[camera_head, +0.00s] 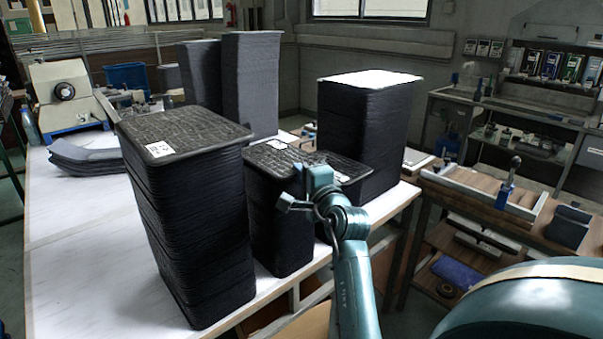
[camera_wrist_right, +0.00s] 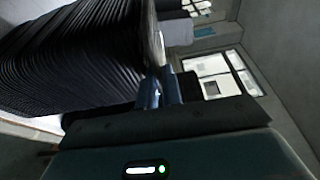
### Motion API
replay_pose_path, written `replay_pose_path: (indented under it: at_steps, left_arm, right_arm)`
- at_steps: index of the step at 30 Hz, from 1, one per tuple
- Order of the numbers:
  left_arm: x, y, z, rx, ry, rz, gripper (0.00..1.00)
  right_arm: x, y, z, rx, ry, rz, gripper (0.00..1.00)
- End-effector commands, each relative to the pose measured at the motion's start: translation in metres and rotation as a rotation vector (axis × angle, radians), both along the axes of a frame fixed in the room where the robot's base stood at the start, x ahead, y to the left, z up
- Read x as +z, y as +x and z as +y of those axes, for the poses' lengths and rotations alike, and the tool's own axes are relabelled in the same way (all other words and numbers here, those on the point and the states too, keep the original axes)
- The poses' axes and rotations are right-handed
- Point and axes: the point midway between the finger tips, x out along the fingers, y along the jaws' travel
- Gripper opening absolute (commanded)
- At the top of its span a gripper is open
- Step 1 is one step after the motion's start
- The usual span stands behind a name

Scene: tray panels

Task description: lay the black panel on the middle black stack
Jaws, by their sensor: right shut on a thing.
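The middle black stack (camera_head: 275,225) stands on the white table between a taller left stack and a tall right stack. A dark textured panel (camera_head: 290,162) with white labels shows at its top; I cannot tell whether it lies flat against the stack or slightly above. My right gripper (camera_head: 302,188) is at the near right edge of that top and is shut on the black panel. In the right wrist view its fingers (camera_wrist_right: 160,92) are close together beside the layered black sheets (camera_wrist_right: 75,55). The gripped edge is mostly hidden. My left gripper is not in view.
The left black stack (camera_head: 195,225) stands close on the left, the right stack (camera_head: 365,130) just behind on the right. Grey stacks (camera_head: 250,85) stand farther back. Curved grey panels (camera_head: 85,158) lie at the left. The white table (camera_head: 85,245) is clear at front left.

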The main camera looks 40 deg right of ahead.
Motion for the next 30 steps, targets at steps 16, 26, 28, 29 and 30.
replay_pose_path:
  at_steps: [16,26,28,29,30]
  left_arm:
    - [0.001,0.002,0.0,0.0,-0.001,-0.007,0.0]
    - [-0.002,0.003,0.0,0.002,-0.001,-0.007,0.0]
    - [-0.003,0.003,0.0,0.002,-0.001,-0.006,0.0]
    - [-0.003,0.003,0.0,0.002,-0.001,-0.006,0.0]
    - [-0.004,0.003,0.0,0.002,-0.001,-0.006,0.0]
  right_arm:
    - [-0.005,0.0,0.0,0.001,0.0,0.006,0.0]
    - [-0.012,0.0,0.0,0.002,0.001,0.014,0.0]
    - [-0.014,0.0,0.0,0.003,0.002,0.016,0.0]
    - [-0.014,0.0,0.001,0.003,0.002,0.017,0.0]
    - [-0.015,0.0,0.0,0.002,0.003,0.017,0.0]
